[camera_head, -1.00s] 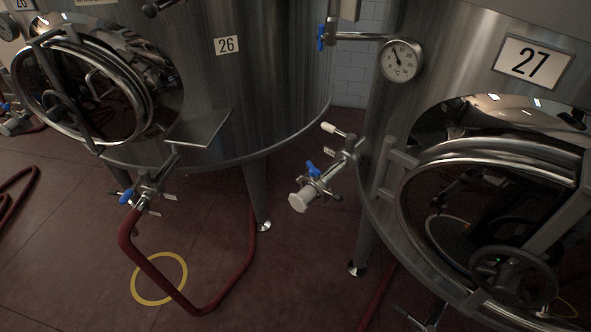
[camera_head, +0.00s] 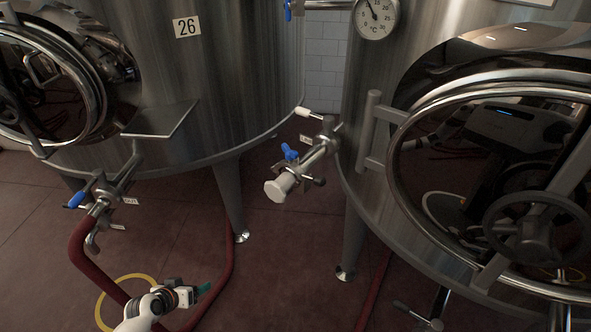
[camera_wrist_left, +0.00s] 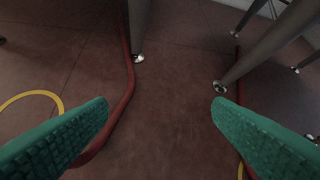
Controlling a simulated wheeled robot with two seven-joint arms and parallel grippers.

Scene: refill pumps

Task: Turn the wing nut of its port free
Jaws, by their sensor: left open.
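A capped port (camera_head: 300,172) with a blue lever (camera_head: 289,152) sticks out from tank 27 toward the lower left. A pale round cap (camera_head: 277,190) closes its end. A small dark part beside the cap (camera_head: 318,182) looks like the clamp's wing nut, too small to make out clearly. My left gripper (camera_head: 205,288) is low in the head view, below and left of the port and apart from it. In the left wrist view its two green ribbed fingers (camera_wrist_left: 160,102) are wide apart with only floor between them. My right gripper is not in view.
Tank 26 (camera_head: 220,80) stands at left; its valve (camera_head: 103,195) carries a red hose (camera_head: 88,262) running along the floor. Tank 27's round manway with handwheel (camera_head: 525,228) is at right. A white-tipped fitting (camera_head: 308,112) sits above the port.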

